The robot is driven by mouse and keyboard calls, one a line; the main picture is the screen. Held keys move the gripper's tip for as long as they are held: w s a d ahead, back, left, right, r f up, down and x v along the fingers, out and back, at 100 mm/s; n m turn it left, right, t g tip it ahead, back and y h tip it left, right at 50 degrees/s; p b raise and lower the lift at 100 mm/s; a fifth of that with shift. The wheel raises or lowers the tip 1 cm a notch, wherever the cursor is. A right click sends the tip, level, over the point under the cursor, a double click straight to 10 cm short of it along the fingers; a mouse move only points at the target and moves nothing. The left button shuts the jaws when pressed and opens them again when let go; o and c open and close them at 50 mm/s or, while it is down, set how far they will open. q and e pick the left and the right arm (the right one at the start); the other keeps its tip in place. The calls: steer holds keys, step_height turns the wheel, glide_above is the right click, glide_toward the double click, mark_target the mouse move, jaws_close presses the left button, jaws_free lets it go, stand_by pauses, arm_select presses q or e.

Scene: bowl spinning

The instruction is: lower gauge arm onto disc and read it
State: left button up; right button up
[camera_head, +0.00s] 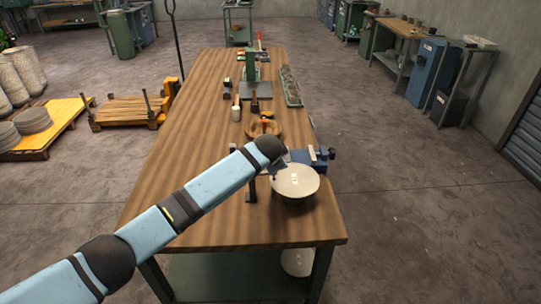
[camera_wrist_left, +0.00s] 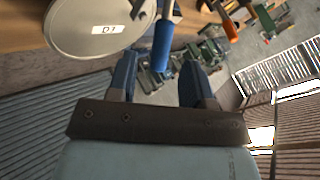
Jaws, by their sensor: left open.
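A pale round disc (camera_head: 296,180) with a small white label lies at the near right of the wooden workbench. In the left wrist view the disc (camera_wrist_left: 95,25) shows at upper left, its label reading D1. A blue cylindrical handle (camera_wrist_left: 162,45), apparently the gauge arm's grip, stands just right of the disc. My left gripper (camera_wrist_left: 159,60) is open, its blue fingers on either side of the handle in the picture; I cannot tell whether they touch it. In the head view my left wrist hides most of the gripper and the gauge arm. My right gripper is not in view.
A dark post (camera_head: 250,188) stands left of the disc. A blue vise-like device (camera_head: 309,157) sits behind it. Farther back are a round wooden piece (camera_head: 264,129), mallets, a green press (camera_head: 250,80) and a long tray (camera_head: 290,86). The bench's left side (camera_head: 190,140) is clear.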

arm_select(q)
steer(key=v, duration=0.9)
steer(key=shift+s+b, duration=0.2)
steer(key=shift+b, duration=0.2)
steer(key=s+a+f+n+h, duration=0.2)
steer(key=s+a+f+n, duration=0.1)
steer(key=s+f, duration=0.55)
steer(key=s+a+f+n+h, duration=0.2)
steer(key=s+a+f, duration=0.1)
steer(key=s+f, duration=0.55)
steer(key=s+a+f+n+t+y, duration=0.1)
steer(key=s+a+f, duration=0.3)
steer(key=s+a, duration=0.4)
steer(key=s+a+f+n+t+y+p, duration=0.1)
steer(key=s+a+f+n, duration=0.3)
steer(key=s+a, duration=0.5)
steer(key=s+f, duration=0.1)
steer(key=s, duration=0.2)
steer(key=shift+s+a+f+n+t+y+p, duration=0.2)
steer(key=shift+s+a+n+t+y+p, duration=0.1)
steer(key=shift+s+y, duration=0.1)
